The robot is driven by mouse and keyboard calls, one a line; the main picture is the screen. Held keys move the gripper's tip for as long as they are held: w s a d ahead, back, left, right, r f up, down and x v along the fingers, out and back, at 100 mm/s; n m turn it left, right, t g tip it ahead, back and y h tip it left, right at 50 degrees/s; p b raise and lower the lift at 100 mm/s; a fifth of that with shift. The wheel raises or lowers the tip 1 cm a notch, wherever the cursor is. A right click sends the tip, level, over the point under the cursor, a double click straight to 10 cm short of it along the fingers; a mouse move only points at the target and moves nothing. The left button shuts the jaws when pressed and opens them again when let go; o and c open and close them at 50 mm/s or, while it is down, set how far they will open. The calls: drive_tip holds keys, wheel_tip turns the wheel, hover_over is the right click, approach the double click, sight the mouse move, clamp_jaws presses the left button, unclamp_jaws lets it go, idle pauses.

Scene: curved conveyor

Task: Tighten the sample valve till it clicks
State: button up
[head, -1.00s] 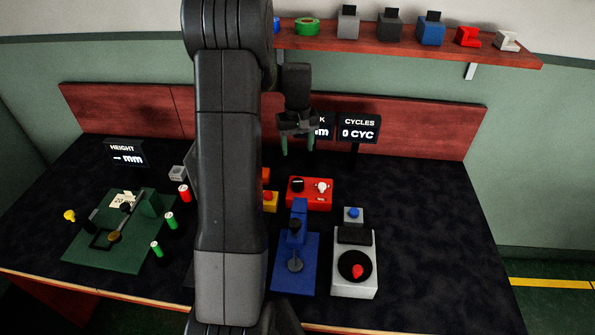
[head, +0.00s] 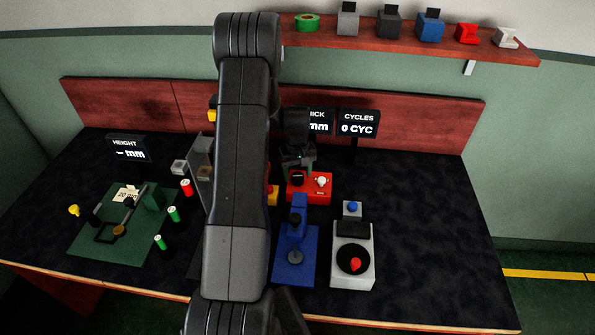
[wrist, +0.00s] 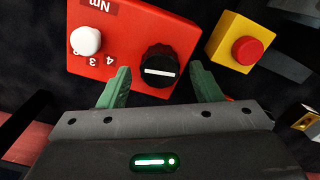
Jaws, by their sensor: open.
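A red box (head: 308,196) stands at the middle of the bench. It carries a black round knob (head: 297,179) and a white knob (head: 321,181). In the wrist view the red box (wrist: 120,35) shows the black knob (wrist: 158,65) with a white bar across it, and the white knob (wrist: 86,41) beside printed digits and "Nm". No label names the sample valve. My gripper (wrist: 160,72) is open and empty. Its green fingertips appear either side of the black knob, without visible contact; the height gap is unclear. In the head view my gripper (head: 297,164) is just above the box.
A yellow box with a red button (wrist: 243,46) stands close beside the red box. A blue press-like stand (head: 297,255) and a grey unit with a red-pointer dial (head: 353,268) stand in front. Display screens (head: 357,124) stand behind. The bench is clear at right.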

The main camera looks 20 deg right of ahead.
drive_tip(key=shift+f, duration=0.15)
drive_tip(key=shift+c, duration=0.2)
drive_tip(key=c, duration=1)
drive_tip(key=shift+o, duration=0.2)
drive_tip(key=m+b, duration=0.1)
drive_tip(key=b, duration=0.1)
drive_tip(key=shift+f+m+b, duration=0.2)
drive_tip(key=shift+m+b, duration=0.2)
drive_tip(key=shift+r+m+b, duration=0.25)
drive_tip(key=shift+m+b, duration=0.4)
drive_tip(key=shift+m, duration=0.45)
drive_tip(key=o, duration=1)
